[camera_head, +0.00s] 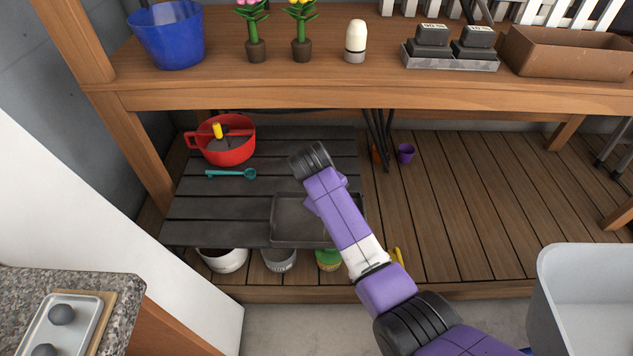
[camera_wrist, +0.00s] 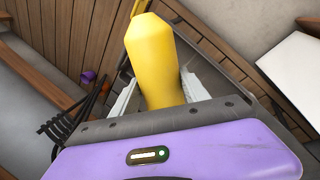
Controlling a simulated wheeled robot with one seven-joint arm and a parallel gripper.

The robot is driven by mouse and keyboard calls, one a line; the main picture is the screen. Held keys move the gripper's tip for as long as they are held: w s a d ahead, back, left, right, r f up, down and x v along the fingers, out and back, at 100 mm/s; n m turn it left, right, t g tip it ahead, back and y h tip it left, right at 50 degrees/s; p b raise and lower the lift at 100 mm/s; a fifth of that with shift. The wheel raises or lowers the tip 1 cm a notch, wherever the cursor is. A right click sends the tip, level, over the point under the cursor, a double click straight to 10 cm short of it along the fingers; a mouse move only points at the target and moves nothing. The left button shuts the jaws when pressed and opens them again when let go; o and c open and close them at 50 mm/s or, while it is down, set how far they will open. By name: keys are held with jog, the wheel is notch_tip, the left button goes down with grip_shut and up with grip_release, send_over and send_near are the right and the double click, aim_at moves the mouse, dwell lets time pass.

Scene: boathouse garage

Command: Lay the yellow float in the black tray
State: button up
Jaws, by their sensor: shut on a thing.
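The yellow float (camera_wrist: 153,62) stands up between the two pale fingers of my gripper (camera_wrist: 157,97) in the wrist view. My gripper is shut on it. In the head view my arm reaches over the low dark slatted table, and its links hide the fingers and the float. The black tray (camera_head: 288,228) lies on the front right part of that table, with its right side behind my arm. Dark surfaces show behind the float in the wrist view; how high the float is above the tray I cannot tell.
A red pot (camera_head: 231,150) and a teal spoon (camera_head: 232,174) lie on the slatted table (camera_head: 205,215), left of the tray. A wooden bench (camera_head: 330,95) runs behind and above. Several pots stand under the table's front edge. A purple cup (camera_head: 405,153) is on the floor.

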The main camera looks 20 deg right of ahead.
jog(key=w+a+n+t, duration=0.1)
jog(key=w+n+t, duration=0.5)
jog(key=w+n, duration=0.2)
jog(key=shift+w+a+f+t, duration=0.2)
jog(key=shift+w+t, duration=0.1)
jog(key=shift+w, duration=0.55)
jog(key=shift+r, duration=0.15)
jog(key=shift+f+b, duration=2.8)
jog(key=shift+f, duration=1.3)
jog(key=o, duration=1.5)
jog(key=shift+o, duration=0.2)
jog(key=shift+s, duration=0.1)
jog(key=shift+p+v, duration=1.7)
jog(key=shift+v, duration=2.15)
